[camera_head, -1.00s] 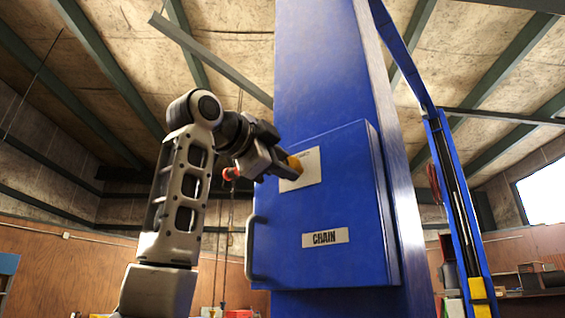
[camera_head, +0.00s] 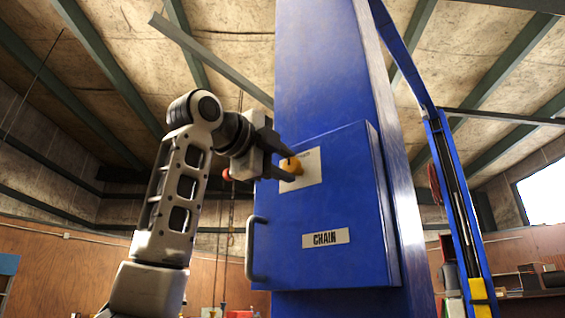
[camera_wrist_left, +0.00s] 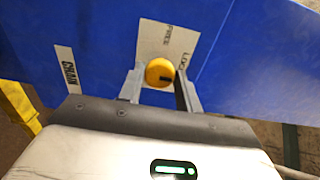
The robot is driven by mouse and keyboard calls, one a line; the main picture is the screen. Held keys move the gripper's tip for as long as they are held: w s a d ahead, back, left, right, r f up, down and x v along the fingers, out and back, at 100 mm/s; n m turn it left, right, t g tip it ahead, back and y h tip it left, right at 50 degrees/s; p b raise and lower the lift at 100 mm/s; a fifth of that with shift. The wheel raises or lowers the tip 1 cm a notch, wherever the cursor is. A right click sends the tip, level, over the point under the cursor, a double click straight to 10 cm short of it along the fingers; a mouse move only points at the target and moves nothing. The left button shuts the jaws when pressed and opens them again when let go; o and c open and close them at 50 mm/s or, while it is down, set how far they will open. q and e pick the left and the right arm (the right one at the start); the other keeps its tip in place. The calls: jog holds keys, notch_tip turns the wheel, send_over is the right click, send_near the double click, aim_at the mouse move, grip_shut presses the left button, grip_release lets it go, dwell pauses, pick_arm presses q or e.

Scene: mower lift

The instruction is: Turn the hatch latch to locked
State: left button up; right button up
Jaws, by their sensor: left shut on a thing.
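The hatch latch is a round yellow knob (camera_head: 292,166) on a white label plate (camera_head: 309,171) on the blue hatch door (camera_head: 330,210). In the left wrist view the knob (camera_wrist_left: 158,71) sits between the two fingers of my left gripper (camera_wrist_left: 160,84), which is shut on it. A dark mark on the knob lies at its lower right, on the side of the label where "LOCK…" is printed. "FREE" is printed at the label's top. In the head view my left gripper (camera_head: 284,163) reaches the knob from the left and partly hides it. My right gripper is out of view.
The hatch door has a grey bar handle (camera_head: 252,249) on its left side and a "CHAIN" label (camera_head: 326,238). It is set on a tall blue column (camera_head: 318,70). A blue post (camera_head: 455,200) stands to the right. A red hook hangs behind my left gripper.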

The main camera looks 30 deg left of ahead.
pick_arm(q)
jog(key=o, duration=1)
jog(key=s+a+b, duration=0.1)
jog(key=s+b, duration=0.2)
jog(key=s, duration=1.3)
jog(key=shift+b, duration=0.35)
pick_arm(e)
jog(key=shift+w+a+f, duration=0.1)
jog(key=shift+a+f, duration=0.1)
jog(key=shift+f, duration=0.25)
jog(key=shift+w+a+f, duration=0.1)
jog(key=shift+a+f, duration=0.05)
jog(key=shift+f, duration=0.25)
pick_arm(q)
jog(key=shift+a, duration=0.1)
